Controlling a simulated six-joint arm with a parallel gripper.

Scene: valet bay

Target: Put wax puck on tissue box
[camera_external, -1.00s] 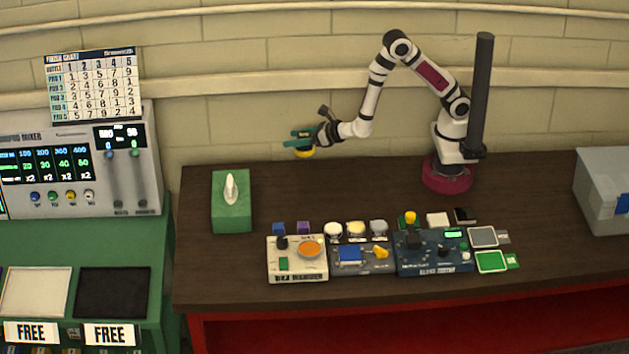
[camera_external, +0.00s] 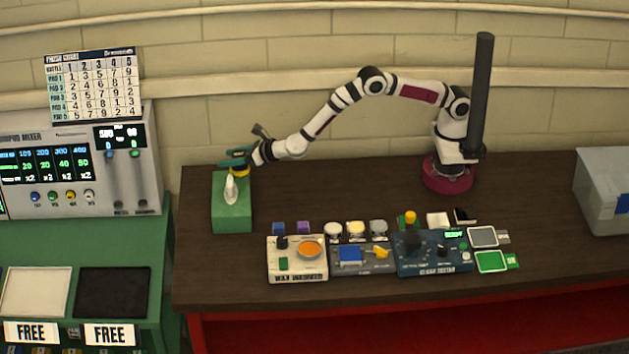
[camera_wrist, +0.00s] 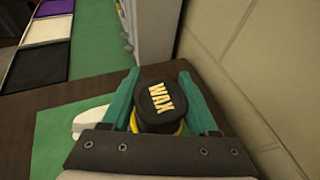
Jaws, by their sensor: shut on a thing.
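The wax puck (camera_wrist: 158,104) has a black top marked WAX and a yellow lower rim. It sits between the teal fingers of my gripper (camera_wrist: 160,92), which is shut on it. In the external view my gripper (camera_external: 238,160) is at the back edge of the green tissue box (camera_external: 232,216), with the puck's yellow rim (camera_external: 240,171) just above or at the box top. I cannot tell whether the puck touches the box. A white tissue (camera_external: 231,190) sticks up from the box. In the wrist view the box (camera_wrist: 50,135) shows at lower left, partly hidden by my gripper.
The brick wall (camera_external: 300,120) is close behind my gripper. Several consoles and pots (camera_external: 350,255) stand along the table's front. The green bench with the mixer (camera_external: 75,165) is to the left. The dark table (camera_external: 330,195) is clear right of the box.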

